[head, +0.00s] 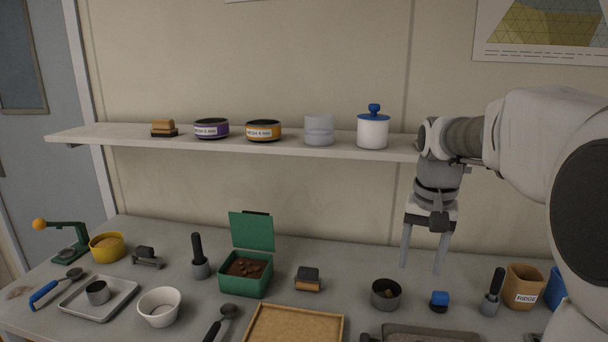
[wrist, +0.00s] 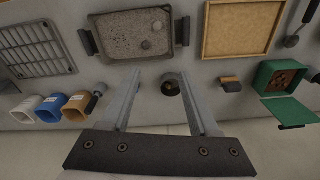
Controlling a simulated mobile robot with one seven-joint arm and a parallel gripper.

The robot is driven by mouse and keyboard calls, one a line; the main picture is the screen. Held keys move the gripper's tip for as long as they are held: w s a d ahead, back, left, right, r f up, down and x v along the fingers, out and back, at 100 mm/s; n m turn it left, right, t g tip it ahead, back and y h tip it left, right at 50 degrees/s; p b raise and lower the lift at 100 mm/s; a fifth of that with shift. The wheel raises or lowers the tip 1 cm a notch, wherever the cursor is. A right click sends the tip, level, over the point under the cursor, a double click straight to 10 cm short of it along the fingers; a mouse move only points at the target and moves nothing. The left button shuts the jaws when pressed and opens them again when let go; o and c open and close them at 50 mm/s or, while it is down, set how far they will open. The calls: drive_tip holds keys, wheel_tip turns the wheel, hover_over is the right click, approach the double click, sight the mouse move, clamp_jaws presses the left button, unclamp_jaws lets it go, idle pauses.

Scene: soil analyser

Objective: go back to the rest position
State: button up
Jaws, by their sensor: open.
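My gripper (head: 421,268) is at the right of the head view, pointing down over the back part of the bench, below the shelf's right end. Its two fingers are apart with nothing between them. In the wrist view my gripper (wrist: 160,75) also shows open and empty. A small metal cup (head: 385,293) stands on the bench in front of and to the left of the fingers in the head view. The cup (wrist: 171,87) appears between the fingers in the wrist view, but they do not hold it.
The shelf (head: 280,146) carries several containers, with a white blue-lidded jar (head: 372,131) nearest my arm. On the bench (head: 340,262) are a green open box (head: 246,283), a cork-coloured tray (head: 295,325), a blue-topped piece (head: 439,300) and a tan RIDGE cup (head: 522,288).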

drive_tip(key=s+a+n+t+p, duration=0.1)
drive_tip(key=s+a+n+t, duration=0.1)
drive_tip(key=s, duration=0.8)
drive_tip(key=s+a+r+n+t+p, duration=0.1)
drive_tip(key=s+a, duration=0.4)
drive_tip(key=s, duration=0.5)
drive_tip(key=shift+s+r+n+t+p, duration=0.25)
drive_tip(key=shift+s+n+t+p, duration=0.1)
drive_tip(key=shift+n+t, duration=0.35)
